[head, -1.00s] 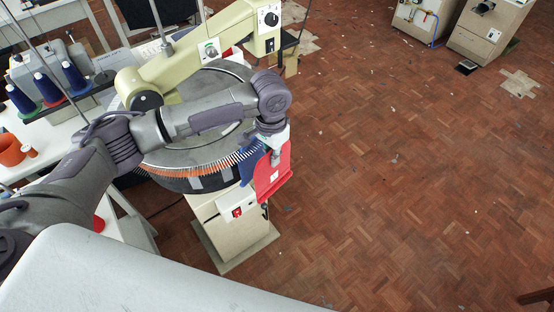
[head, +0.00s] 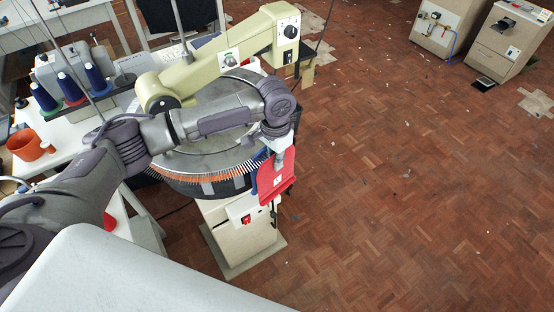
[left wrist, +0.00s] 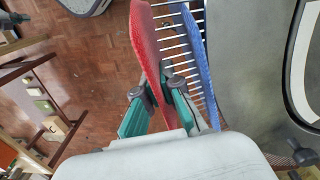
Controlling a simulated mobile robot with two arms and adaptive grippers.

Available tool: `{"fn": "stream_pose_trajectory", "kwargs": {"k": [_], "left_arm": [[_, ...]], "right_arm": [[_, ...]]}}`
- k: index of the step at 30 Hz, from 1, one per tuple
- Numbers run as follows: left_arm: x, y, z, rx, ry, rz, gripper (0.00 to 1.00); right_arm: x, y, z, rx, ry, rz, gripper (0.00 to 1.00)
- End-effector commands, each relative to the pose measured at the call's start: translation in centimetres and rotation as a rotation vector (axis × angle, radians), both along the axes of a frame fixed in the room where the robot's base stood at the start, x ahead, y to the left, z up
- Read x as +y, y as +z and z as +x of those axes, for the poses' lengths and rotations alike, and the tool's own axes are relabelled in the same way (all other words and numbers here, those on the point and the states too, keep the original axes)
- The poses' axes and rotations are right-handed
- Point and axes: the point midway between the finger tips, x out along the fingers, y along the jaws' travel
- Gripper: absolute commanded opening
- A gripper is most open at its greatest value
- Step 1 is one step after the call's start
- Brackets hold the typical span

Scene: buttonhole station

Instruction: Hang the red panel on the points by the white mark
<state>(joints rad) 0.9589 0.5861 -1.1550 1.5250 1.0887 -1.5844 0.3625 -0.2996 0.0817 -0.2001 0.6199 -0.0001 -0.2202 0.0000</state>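The red panel (head: 268,187) hangs upright at the near right rim of the round dial (head: 180,187). My left gripper (head: 279,160) is shut on it; in the left wrist view the red panel (left wrist: 144,40) passes between the two finger pads (left wrist: 161,90). A blue panel (left wrist: 198,65) sits on the points (left wrist: 174,40), nearer the dial. The red panel is at the outer ends of the points; whether they pierce it I cannot tell. A small white mark (head: 277,181) shows on the red panel's face. I cannot make out a white mark on the dial. My right gripper is out of view.
The cream machine arm (head: 215,62) reaches over the dial. The machine's pedestal (head: 240,240) stands below. A white table (head: 70,140) with thread cones (head: 70,88) and an orange pot (head: 25,145) is at left. The floor at right is open.

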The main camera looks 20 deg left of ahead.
Motion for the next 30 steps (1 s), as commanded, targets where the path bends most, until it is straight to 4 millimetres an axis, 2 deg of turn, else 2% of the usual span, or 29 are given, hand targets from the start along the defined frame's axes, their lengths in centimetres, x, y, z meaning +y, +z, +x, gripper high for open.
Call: {"fn": "stream_pose_trajectory", "kwargs": {"k": [30], "left_arm": [[1.6,0.0,0.7,0.0,0.001,0.001,0.0]], "right_arm": [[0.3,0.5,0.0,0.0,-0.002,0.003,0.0]]}}
